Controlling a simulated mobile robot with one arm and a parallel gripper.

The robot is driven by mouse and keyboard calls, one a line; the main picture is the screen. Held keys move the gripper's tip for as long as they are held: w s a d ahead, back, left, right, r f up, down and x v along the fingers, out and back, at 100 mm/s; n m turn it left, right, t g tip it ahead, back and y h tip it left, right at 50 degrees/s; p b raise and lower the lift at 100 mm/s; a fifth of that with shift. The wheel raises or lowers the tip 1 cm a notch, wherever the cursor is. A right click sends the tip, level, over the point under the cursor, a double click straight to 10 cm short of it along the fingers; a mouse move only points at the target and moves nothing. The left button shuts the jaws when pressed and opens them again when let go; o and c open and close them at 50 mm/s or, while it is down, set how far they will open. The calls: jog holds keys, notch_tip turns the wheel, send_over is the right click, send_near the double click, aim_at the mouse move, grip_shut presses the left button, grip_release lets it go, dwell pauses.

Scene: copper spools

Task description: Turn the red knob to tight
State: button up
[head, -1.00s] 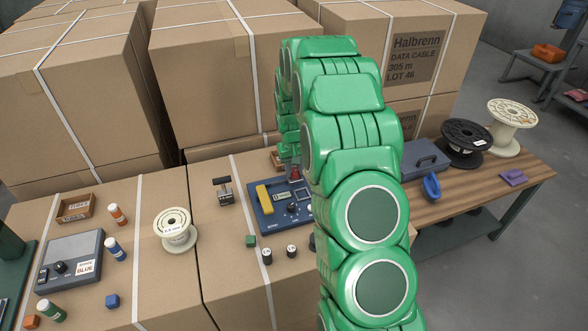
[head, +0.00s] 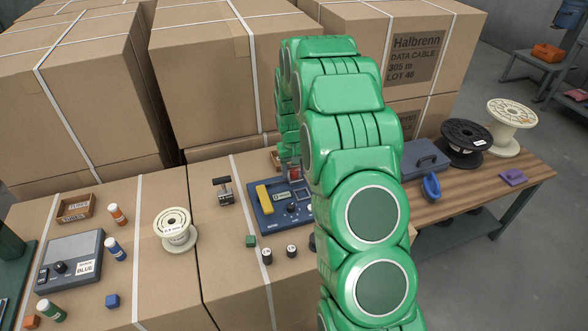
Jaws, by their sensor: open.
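A blue panel box (head: 265,217) stands on the carton in the middle. It carries a yellow bar (head: 264,197), a small pale-green display (head: 282,196) and a dark knob (head: 292,208). A small red part (head: 294,173), which looks like the red knob, shows at the panel's far edge. My gripper (head: 291,178) is at this red part, mostly hidden by my green arm. It is open, with its grey fingers close around or beside the red part; I cannot tell whether they touch it. The knob's pointer and any tight mark are too small to read.
A clamp-like tool (head: 223,191), a white spool (head: 175,230), a green cube (head: 251,241) and small dark cylinders (head: 267,256) stand left and in front of the panel. A grey box (head: 70,262) is far left. Tall cartons (head: 215,75) rise behind.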

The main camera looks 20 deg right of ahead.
aim_at(293, 171)
jog(key=shift+r, duration=0.15)
notch_tip(293, 171, up, 7)
jog(key=shift+a+r, duration=0.1)
jog(key=shift+r, duration=0.1)
dwell(0.5)
jog(key=shift+s+r, duration=0.1)
jog(key=shift+r, duration=0.05)
jog(key=s+a+r, duration=0.3)
jog(key=s+r, duration=0.2)
jog(key=s, duration=0.5)
jog(key=s+a+r+g, duration=0.1)
jog(key=s+a+r, duration=0.3)
jog(key=s, duration=0.6)
jog(key=s+a+r, duration=0.2)
jog(key=s+r, duration=0.5)
jog(key=s, duration=0.4)
jog(key=s+a, duration=0.1)
jog(key=s, duration=1.4)
jog(key=shift+s+f+n+g, duration=0.2)
jog(key=shift+n+g, duration=0.1)
jog(key=shift+g, duration=0.1)
